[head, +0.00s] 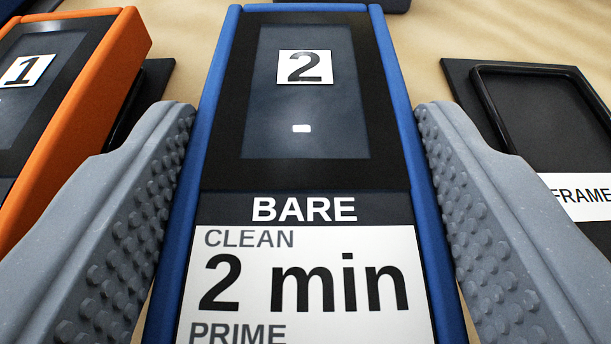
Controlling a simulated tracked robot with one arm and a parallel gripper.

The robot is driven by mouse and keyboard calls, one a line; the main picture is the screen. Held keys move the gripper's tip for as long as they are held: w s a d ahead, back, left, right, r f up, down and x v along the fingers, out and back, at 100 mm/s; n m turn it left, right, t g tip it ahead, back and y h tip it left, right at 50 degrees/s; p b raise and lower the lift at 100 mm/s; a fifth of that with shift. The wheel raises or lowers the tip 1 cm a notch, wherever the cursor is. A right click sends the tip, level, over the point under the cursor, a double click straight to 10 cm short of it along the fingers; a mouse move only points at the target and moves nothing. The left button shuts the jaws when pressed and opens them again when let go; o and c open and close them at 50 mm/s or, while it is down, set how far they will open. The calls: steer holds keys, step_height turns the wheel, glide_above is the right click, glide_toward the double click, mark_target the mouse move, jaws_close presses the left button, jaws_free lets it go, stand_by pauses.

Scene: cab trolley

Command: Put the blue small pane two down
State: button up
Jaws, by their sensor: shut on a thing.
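The blue small pane two (317,205) fills the middle of the head view. It has a blue rim, a dark glass face with a white "2" tag, a "BARE" band and a white label reading "CLEAN 2 min PRIME". My gripper (308,112) is shut on it, with one grey studded finger along each long side. The near end of the pane runs out of the picture. I cannot tell whether its underside touches the surface below.
An orange pane tagged "1" (110,62) stands close on the left, with a black edge beside it. An empty black tray (462,85) with a white label reading "FRAME" lies at the right. Tan surface (430,40) shows behind. Dark objects show at the top edge.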

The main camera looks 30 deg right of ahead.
steer(key=o, duration=1.1)
steer(key=shift+r, duration=0.1)
steer(key=shift+s+a+r, duration=0.1)
steer(key=shift+s+a, duration=0.05)
steer(key=shift+s, duration=0.1)
steer(key=p+v, duration=0.1)
steer(key=v, duration=0.7)
steer(key=shift+s+a, duration=0.1)
steer(key=shift+s, duration=0.1)
steer(key=shift+w+b, duration=0.1)
steer(key=shift+b, duration=0.75)
steer(key=shift+b, duration=0.9)
steer(key=b, duration=0.3)
steer(key=shift+s+a+b, duration=0.2)
steer(key=shift+s+b, duration=0.1)
